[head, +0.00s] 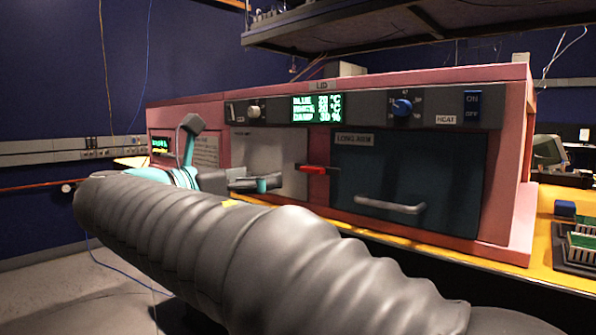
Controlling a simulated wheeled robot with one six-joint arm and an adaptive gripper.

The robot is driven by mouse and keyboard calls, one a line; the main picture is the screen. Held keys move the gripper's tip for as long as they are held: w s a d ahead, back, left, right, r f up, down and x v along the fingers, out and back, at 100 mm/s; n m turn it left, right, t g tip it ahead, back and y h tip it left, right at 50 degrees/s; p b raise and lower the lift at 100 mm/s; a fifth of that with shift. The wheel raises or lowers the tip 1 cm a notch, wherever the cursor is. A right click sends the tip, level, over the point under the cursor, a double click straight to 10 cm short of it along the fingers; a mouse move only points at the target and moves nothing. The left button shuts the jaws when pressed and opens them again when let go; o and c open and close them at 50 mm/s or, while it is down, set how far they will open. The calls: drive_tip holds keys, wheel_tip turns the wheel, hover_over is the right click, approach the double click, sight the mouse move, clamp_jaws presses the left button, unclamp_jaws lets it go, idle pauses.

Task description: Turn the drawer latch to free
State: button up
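A small red latch (313,169) sits at the left edge of a dark drawer front (408,172). It lies roughly horizontal, its red part reaching left over the edge of a pale grey panel (285,150). The drawer front looks closed and has a light bar handle (390,205) low on it. My gripper (272,183) is in front of the pale panel, left of and slightly below the latch, with a visible gap in the picture. Its fingers are small and seen from the side, so their opening is unclear. My grey sleeved arm hides the lower left of the enclosure.
The pink enclosure (517,150) carries a control strip with a lit display (317,108), a white knob (253,111), a blue knob (402,107) and a blue switch (471,106). It stands on a yellow bench top (553,240). A dark shelf (350,25) hangs above.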

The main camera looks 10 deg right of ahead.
sight(309, 168)
drive_tip(key=x, duration=1.3)
drive_tip(key=c, duration=1.2)
drive_tip(key=shift+o, duration=0.2)
